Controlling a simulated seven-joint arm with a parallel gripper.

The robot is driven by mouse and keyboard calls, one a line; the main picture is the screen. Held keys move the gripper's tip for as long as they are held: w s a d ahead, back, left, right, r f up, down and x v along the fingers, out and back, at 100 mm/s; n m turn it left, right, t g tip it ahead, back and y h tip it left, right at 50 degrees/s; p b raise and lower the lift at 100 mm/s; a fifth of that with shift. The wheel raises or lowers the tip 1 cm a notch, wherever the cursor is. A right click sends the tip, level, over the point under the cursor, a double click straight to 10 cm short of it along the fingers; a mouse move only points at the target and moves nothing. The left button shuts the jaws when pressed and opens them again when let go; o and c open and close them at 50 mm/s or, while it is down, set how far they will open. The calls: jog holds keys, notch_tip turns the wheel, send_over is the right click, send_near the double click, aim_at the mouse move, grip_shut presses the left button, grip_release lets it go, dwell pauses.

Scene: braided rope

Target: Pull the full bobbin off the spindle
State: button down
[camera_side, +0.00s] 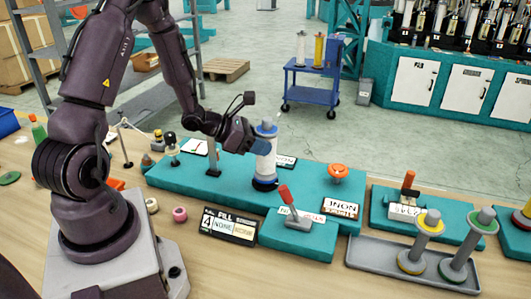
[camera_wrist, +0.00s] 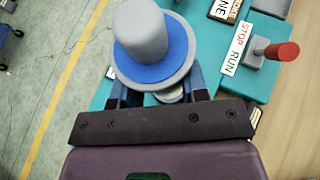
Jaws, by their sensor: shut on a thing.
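The full bobbin (camera_side: 264,168), wound in white with blue flanges, stands upright over the teal fixture (camera_side: 315,188) in the side view. Its lower flange is at or very near the fixture top; I cannot tell whether there is a gap. The spindle under it is hidden. My gripper (camera_side: 262,146) reaches in from the left and is shut on the upper part of the bobbin. In the wrist view, the bobbin's grey top and blue flange (camera_wrist: 158,70) sit between the two blue fingers (camera_wrist: 157,90).
A red-handled run/stop lever (camera_side: 288,197) and an orange knob (camera_side: 338,172) stand to the right. A grey tray (camera_side: 385,262) at the front right holds bobbins with yellow and green flanges.

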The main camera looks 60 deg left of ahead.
aim_at(260, 129)
jog(key=shift+w+r, duration=0.1)
jog(key=shift+r, duration=0.1)
jog(key=shift+r, duration=2.55)
jog(key=shift+r, duration=0.1)
